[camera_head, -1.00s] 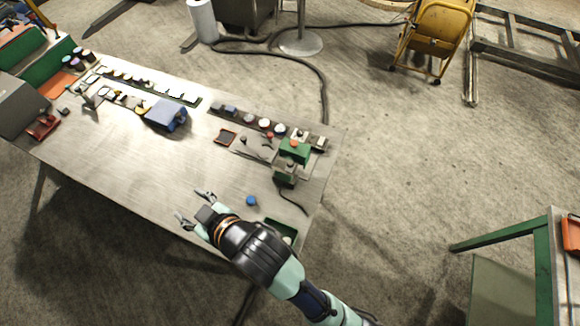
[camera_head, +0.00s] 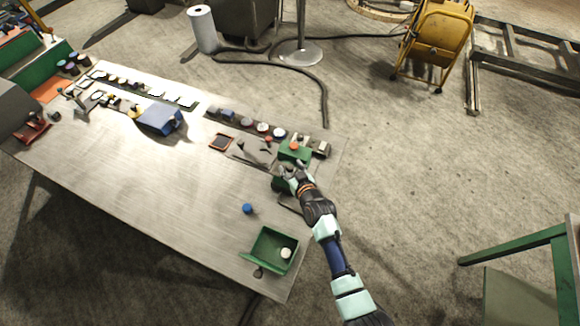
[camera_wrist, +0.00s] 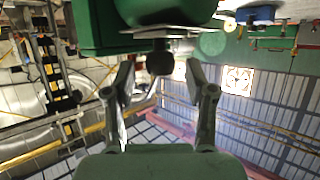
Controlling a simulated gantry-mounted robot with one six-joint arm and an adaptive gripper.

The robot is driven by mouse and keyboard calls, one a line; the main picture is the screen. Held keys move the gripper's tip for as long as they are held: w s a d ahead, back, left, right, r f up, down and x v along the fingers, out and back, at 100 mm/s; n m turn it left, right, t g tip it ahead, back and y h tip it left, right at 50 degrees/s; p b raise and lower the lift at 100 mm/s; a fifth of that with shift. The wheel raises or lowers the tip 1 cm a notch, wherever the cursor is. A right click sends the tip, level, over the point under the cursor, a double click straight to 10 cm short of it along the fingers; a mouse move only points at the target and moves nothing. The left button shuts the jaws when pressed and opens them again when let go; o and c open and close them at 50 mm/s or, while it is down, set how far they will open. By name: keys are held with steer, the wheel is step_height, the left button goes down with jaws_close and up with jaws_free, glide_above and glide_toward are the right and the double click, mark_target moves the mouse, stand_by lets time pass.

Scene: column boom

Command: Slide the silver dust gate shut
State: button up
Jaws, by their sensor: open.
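The silver dust gate shows in the wrist view as a thin, pale metal plate (camera_wrist: 172,31) under a rounded green housing (camera_wrist: 165,10). A dark round knob (camera_wrist: 159,62) hangs below it. My gripper (camera_wrist: 160,70) is open, with one finger on each side of the knob and gaps to both; I see no contact. In the head view my gripper (camera_head: 289,171) is at the near side of the green machine (camera_head: 295,152) on the table's right end. The gate is too small and hidden to make out there, so I cannot tell how far it stands open.
A green tray (camera_head: 254,262) with a white round item lies at the table's near right corner. A blue cap (camera_head: 247,209) lies behind it. A row of small parts (camera_head: 247,124) runs left of the machine. The table's middle (camera_head: 165,185) is clear.

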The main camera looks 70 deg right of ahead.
steer(key=shift+x, duration=0.75)
jaws_close()
